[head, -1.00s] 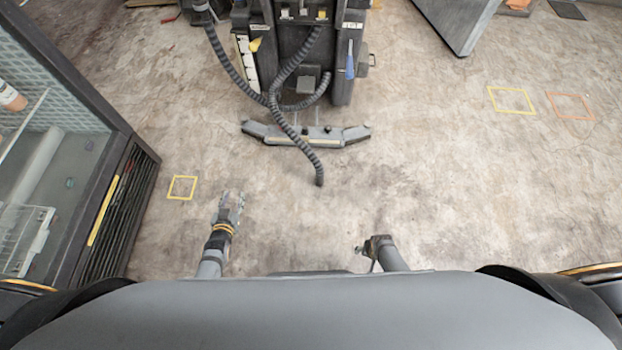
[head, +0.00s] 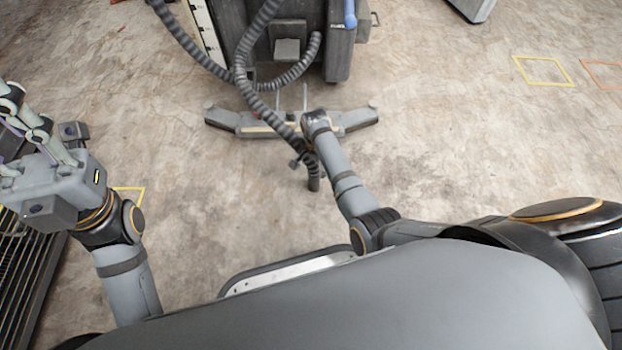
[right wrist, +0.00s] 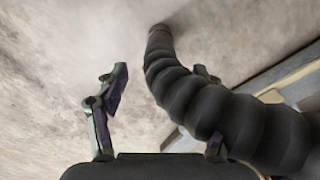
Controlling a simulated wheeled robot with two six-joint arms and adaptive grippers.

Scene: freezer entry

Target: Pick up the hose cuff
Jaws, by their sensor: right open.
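The hose cuff is the plain end (head: 314,184) of a dark ribbed hose (head: 262,105) that hangs from the machine. It also shows at the far end of the hose in the right wrist view (right wrist: 160,32). My right gripper (head: 299,161) is beside the hose, just above the cuff in the head view. In the right wrist view its fingers (right wrist: 160,82) are open and apart. The hose crosses in front of the right finger and partly hides it; contact is unclear. My left gripper (head: 22,115) is at the left edge, away from the hose, its fingertips unclear.
The dark machine (head: 290,45) stands at the top, with a grey floor squeegee (head: 235,122) near the cuff. A black grille (head: 25,270) is at lower left. Yellow (head: 543,70) and orange (head: 603,73) floor outlines lie at right. Open floor (head: 470,140) spreads right of my arm.

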